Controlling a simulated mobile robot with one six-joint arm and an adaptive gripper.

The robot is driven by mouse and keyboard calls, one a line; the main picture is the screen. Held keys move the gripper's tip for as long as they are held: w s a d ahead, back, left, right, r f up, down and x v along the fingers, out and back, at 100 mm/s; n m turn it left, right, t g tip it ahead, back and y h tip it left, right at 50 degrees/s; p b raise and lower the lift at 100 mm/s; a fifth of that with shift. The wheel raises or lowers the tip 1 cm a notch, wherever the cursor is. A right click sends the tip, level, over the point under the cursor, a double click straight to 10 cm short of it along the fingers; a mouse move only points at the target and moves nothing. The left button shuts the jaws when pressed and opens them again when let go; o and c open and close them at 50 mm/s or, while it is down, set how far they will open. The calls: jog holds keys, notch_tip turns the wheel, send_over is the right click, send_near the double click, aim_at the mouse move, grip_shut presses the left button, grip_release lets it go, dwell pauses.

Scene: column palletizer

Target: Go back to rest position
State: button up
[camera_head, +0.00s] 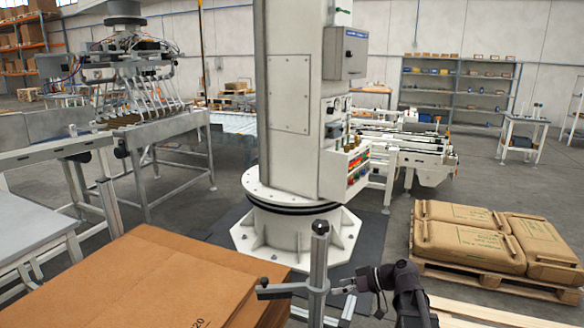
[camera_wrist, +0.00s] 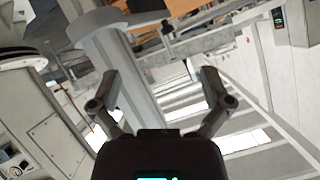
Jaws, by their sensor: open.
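My gripper (camera_wrist: 157,76) is open in the wrist view, its two dark fingers spread wide apart with nothing between them. In the head view my gripper (camera_head: 348,286) is small at the bottom centre, at the end of my dark arm, and points left. A grey upright post with a side bar (camera_head: 319,262) shows just left of it in that picture. I cannot tell whether they touch. No held object shows in either view.
A large cardboard box (camera_head: 140,275) fills the lower left. A white palletizer column (camera_head: 292,110) stands on a bolted base in the middle. Brown sacks (camera_head: 465,238) lie on a wooden pallet (camera_head: 490,286) at right. Open floor (camera_head: 485,175) lies behind the sacks.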

jog(key=s+d+f+m+g+h+p, duration=0.1)
jog(key=s+m+h+p, duration=0.2)
jog(key=s+m+h, duration=0.2)
jog(key=s+d+f+m+g+h+p, duration=0.2)
jog(key=s+m+h+p, duration=0.1)
jog(key=s+h, duration=0.4)
jog(key=shift+s+f+m, duration=0.3)
jog(key=shift+s+m, duration=0.3)
jog(key=shift+m, duration=0.3)
dwell(1.9)
